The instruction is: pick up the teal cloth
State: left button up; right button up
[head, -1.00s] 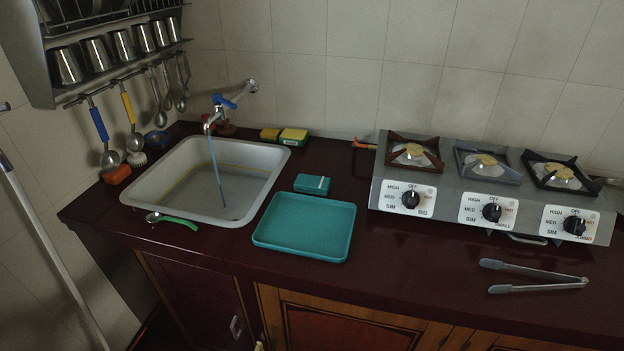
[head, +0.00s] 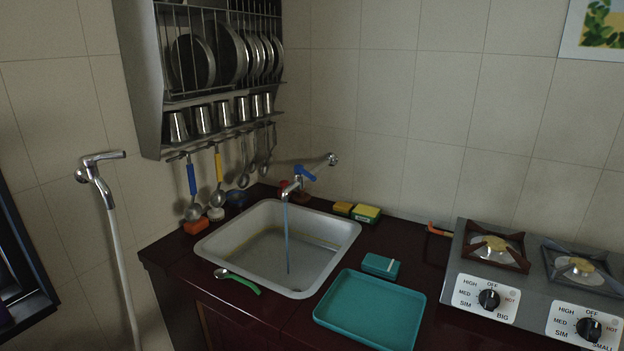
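A small folded teal block with a pale stripe, which looks like the teal cloth (head: 380,265), lies on the dark red counter. It is just behind a shallow teal tray (head: 368,312) and to the right of the sink. Neither of my grippers is in view, and nothing is seen touching the cloth.
The sink (head: 345,240) has water running from a blue-handled tap (head: 304,173). Yellow-green sponges (head: 366,213) sit behind the sink. A gas stove (head: 530,300) stands right; a dish rack (head: 215,60) hangs above left.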

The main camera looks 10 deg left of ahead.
aim_at(384, 267)
jog(key=k+l+u, duration=0.1)
jog(key=u, duration=0.25)
jog(key=k+u, duration=0.15)
jog(key=u, duration=0.2)
jog(key=k+u, duration=0.1)
jog(key=u, duration=0.25)
